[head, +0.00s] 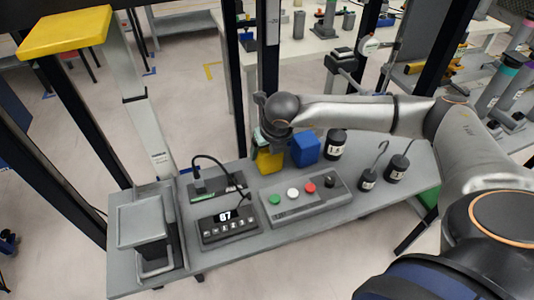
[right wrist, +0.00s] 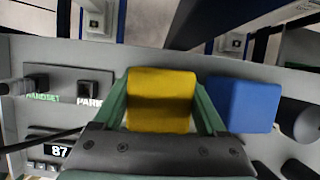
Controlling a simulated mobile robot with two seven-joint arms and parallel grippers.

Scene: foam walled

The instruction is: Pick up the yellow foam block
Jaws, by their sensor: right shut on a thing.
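The yellow foam block (head: 269,160) is at the back of the grey table in the head view, just left of a blue block (head: 305,149). My right gripper (head: 262,148) reaches down over it from above and hides part of it. In the right wrist view the yellow block (right wrist: 160,99) sits between the two green fingers of my right gripper (right wrist: 160,108), which is shut on it. The blue block (right wrist: 242,104) is close beside the right finger in that view. I cannot tell whether the yellow block touches the table. My left gripper is not in view.
A button panel (head: 300,199) with several coloured buttons lies in front of the blocks. A display unit (head: 229,226) reading 87 is left of it. Black weights (head: 336,144) stand to the right, some with hooks (head: 397,167). A grey stand (head: 150,229) is at the left end.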

